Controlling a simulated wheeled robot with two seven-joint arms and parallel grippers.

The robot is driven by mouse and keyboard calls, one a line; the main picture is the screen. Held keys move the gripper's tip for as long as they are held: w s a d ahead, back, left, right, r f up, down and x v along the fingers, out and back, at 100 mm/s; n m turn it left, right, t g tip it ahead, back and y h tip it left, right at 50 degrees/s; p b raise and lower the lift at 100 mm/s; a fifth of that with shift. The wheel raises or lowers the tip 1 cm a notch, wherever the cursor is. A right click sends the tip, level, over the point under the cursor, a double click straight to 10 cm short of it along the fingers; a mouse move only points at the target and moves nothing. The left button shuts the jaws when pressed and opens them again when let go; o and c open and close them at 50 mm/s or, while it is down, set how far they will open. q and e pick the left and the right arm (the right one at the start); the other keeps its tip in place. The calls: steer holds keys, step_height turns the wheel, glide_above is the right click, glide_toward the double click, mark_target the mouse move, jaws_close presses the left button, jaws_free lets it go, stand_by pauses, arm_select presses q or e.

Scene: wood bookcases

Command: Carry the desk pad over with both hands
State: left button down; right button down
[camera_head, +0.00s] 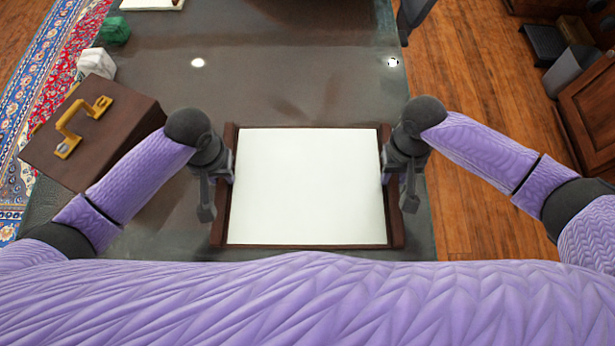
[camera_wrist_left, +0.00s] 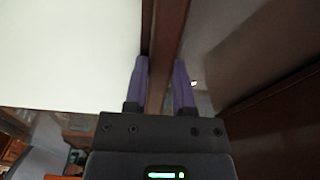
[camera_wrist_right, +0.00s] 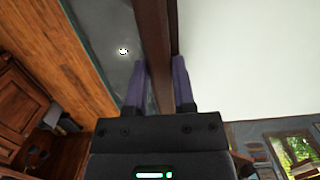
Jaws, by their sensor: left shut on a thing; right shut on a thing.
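The desk pad (camera_head: 308,188) is a white sheet with a dark brown wooden rim. In the head view it is in front of me, over the dark desk (camera_head: 300,75). My left gripper (camera_head: 228,172) is shut on its left rim, and my right gripper (camera_head: 387,174) is shut on its right rim. In the left wrist view the rim (camera_wrist_left: 166,45) runs between the two purple fingers (camera_wrist_left: 160,82). In the right wrist view the rim (camera_wrist_right: 153,45) also passes between the fingers (camera_wrist_right: 159,84). I cannot tell whether the pad touches the desk.
A brown case with a yellow handle (camera_head: 83,127) is left of the pad, close to my left arm. A white object (camera_head: 96,64) and a green object (camera_head: 115,31) stand behind it. White paper (camera_head: 152,4) lies at the far left. The desk beyond the pad is clear.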

stand_by(0.7)
